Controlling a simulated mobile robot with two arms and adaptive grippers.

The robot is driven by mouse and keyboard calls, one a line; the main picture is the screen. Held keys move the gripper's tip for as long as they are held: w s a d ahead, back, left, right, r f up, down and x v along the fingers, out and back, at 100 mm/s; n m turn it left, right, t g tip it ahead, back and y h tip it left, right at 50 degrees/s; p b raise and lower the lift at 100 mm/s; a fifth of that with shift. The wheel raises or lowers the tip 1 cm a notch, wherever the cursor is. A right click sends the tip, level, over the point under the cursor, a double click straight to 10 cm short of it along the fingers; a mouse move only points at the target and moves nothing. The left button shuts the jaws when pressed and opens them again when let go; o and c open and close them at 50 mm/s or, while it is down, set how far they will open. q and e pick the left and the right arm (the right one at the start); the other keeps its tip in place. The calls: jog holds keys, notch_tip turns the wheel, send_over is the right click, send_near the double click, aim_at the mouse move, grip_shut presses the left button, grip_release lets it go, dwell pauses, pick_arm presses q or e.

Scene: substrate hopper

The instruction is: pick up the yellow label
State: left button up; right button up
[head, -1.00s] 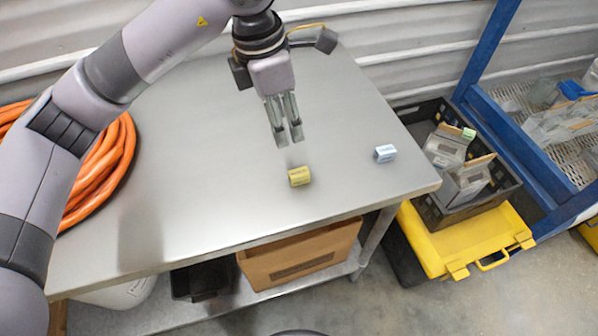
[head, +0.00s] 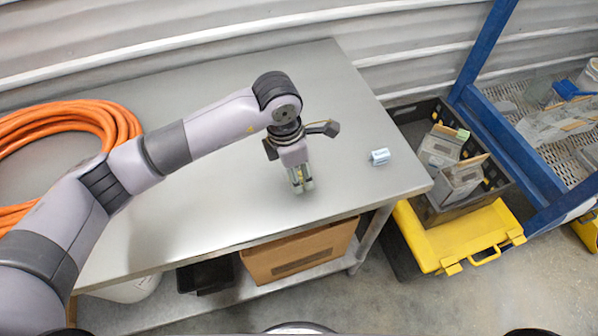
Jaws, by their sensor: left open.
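My left gripper (head: 302,187) points down over the front part of the metal table (head: 215,215), with its fingers low near the tabletop. It is open. The yellow label is almost wholly hidden behind and between the fingers; only a hint of yellow shows there. I cannot tell whether the fingers touch it. My right gripper is not in view.
An orange coiled hose (head: 110,118) lies at the table's left. Right of the table, a black crate (head: 405,115) with boxes stands by a yellow case (head: 470,240) and a blue rack (head: 515,150). A cardboard box (head: 300,250) sits on the lower shelf. The table's back is clear.

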pick_arm(q)
jog(key=shift+f, duration=0.45)
jog(key=shift+c, duration=0.2)
jog(key=c, duration=0.8)
jog(key=shift+r, duration=0.2)
